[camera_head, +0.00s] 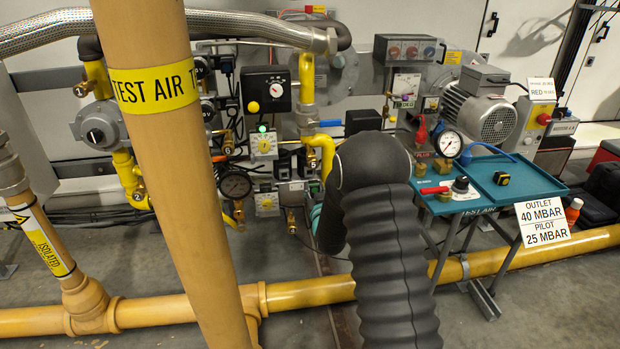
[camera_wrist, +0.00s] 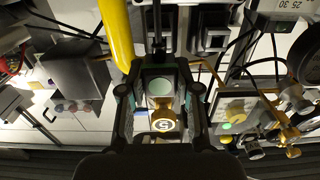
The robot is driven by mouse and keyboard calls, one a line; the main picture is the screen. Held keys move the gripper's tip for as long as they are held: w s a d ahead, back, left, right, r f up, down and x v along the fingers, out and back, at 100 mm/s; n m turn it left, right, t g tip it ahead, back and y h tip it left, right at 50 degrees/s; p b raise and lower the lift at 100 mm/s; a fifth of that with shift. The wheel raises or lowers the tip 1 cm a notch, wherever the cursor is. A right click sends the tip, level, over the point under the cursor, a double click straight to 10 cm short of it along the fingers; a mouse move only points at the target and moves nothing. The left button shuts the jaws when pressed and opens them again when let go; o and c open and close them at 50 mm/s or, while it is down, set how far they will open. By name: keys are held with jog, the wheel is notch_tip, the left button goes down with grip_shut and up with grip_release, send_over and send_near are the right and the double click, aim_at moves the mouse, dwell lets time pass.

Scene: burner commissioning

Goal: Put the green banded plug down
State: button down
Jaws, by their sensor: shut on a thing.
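My gripper (camera_wrist: 161,80) is in the wrist view, with its two dark fingers closed in from both sides. Between them is a small round piece with a pale green face, which I take to be the green banded plug (camera_wrist: 160,89); its band cannot be made out. Whether the plug touches that fitting cannot be told.
A teal tray table (camera_head: 535,187) stands at the right, with a gauge (camera_head: 447,143), brass fittings and a black-and-yellow piece (camera_head: 501,179) on it. A yellow TEST AIR pipe (camera_head: 172,170) rises in front. A yellow floor pipe (camera_head: 310,292) crosses below. A yellow pipe (camera_wrist: 117,35) passes close to the gripper.

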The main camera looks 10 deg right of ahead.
jog(key=shift+r, duration=0.35)
jog(key=shift+s+r, duration=0.2)
jog(key=shift+s, duration=0.3)
jog(key=shift+s+r, duration=0.2)
jog(key=shift+s, duration=0.3)
jog(key=s+f+p, duration=0.1)
jog(key=s+p, duration=0.9)
jog(key=s, duration=0.8)
jog(key=shift+s+p, duration=0.15)
jog(key=shift+p, duration=0.2)
